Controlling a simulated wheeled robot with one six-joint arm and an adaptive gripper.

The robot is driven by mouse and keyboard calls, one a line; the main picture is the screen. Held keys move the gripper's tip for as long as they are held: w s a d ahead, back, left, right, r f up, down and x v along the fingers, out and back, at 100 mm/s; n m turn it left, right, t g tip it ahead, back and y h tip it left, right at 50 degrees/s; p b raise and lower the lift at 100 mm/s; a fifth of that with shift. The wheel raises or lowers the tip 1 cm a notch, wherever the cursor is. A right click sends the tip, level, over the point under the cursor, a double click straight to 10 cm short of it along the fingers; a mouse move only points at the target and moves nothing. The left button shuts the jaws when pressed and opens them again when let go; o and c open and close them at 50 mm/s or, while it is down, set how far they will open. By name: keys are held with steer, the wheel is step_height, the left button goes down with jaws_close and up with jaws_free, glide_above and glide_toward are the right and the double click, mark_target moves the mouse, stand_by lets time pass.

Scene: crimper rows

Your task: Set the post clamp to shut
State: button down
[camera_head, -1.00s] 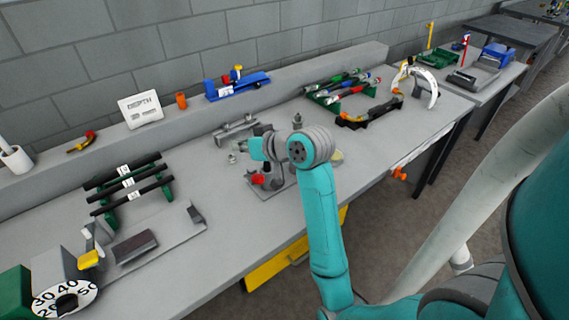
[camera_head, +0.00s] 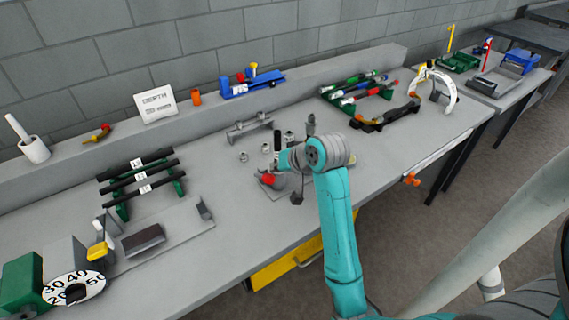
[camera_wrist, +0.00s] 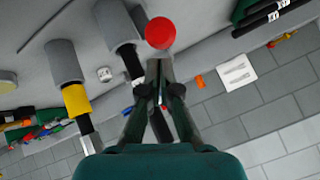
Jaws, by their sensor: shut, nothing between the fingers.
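The post clamp seems to be the small grey fixture with a red end (camera_head: 268,180), on the bench in front of my arm. In the wrist view the red round end (camera_wrist: 160,33) shows just beyond my fingertips. Grey cylinders stand beside it, one with a yellow part (camera_wrist: 76,100) and one with a black rod (camera_wrist: 131,62). My gripper (camera_wrist: 158,66) is shut and empty, its tips close to the red end; I cannot tell if they touch. In the head view my gripper (camera_head: 297,196) is small and dark, right of the red end. My wrist hides part of the fixture.
A rack of black tools (camera_head: 143,178) stands to the left, and a rack of coloured tools (camera_head: 358,88) to the right. A grey bracket (camera_head: 250,127) lies behind the fixture. A raised ledge runs along the wall. Bare bench lies left of the fixture.

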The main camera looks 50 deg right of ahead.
steer(key=shift+x, duration=1.05)
steer(key=shift+s+a+f+t+h, duration=0.2)
steer(key=shift+s+f+t, duration=0.35)
steer(key=shift+f+t, duration=0.25)
steer(key=shift+s+a+f+t+h, duration=0.1)
steer(key=shift+s+f+t+h, duration=0.1)
steer(key=shift+s+f+t, duration=0.6)
steer(key=shift+s+a+f+t+h, duration=0.25)
steer(key=shift+f+t, duration=0.35)
steer(key=shift+f, duration=0.4)
steer(key=shift+s+f, duration=0.15)
steer(key=shift+f, duration=0.05)
steer(key=shift+s, duration=0.1)
